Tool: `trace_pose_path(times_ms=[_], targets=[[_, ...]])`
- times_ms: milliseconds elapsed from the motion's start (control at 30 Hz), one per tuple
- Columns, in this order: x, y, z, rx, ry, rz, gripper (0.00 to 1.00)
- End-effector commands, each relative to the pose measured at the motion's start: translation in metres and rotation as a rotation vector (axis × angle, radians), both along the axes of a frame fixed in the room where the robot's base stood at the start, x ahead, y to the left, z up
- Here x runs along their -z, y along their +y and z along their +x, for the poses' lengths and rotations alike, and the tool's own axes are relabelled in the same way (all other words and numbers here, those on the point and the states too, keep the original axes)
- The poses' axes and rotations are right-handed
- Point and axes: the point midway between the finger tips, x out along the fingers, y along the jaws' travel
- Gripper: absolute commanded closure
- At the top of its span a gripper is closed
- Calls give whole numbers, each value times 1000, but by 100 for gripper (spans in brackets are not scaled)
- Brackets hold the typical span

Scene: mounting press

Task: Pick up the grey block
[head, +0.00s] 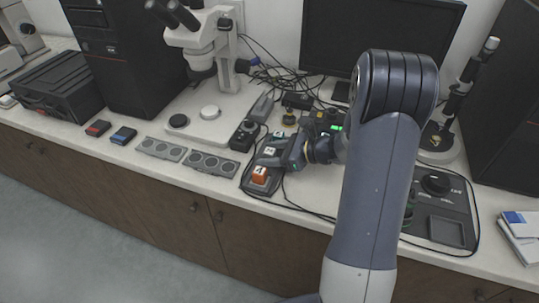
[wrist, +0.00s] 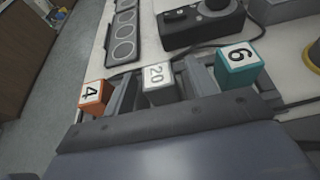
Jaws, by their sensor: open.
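The grey block (wrist: 157,87) bears the number 20. It sits between an orange block marked 4 (wrist: 92,94) and a teal block marked 6 (wrist: 238,66). In the head view the grey block (head: 270,151) is in the middle of a dark tray (head: 258,190), with the orange block (head: 259,174) in front and the teal block (head: 279,134) behind. My gripper (head: 284,157) is low over the tray, beside the grey block. In the wrist view my open gripper (wrist: 159,75) seems to have a finger on each side of the grey block; contact cannot be told.
Two grey plates with round recesses (head: 208,162) lie left of the tray. A black control box (head: 243,134) and a microscope (head: 205,45) stand behind. Cables run beside the tray. A black device with a knob (head: 437,205) is at the right.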

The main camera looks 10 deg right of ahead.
Motion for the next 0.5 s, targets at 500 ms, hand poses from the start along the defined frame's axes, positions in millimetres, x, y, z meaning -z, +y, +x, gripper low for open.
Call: trace_pose_path(times_ms=[500], targets=[[2,5,3,1,0,0,63]])
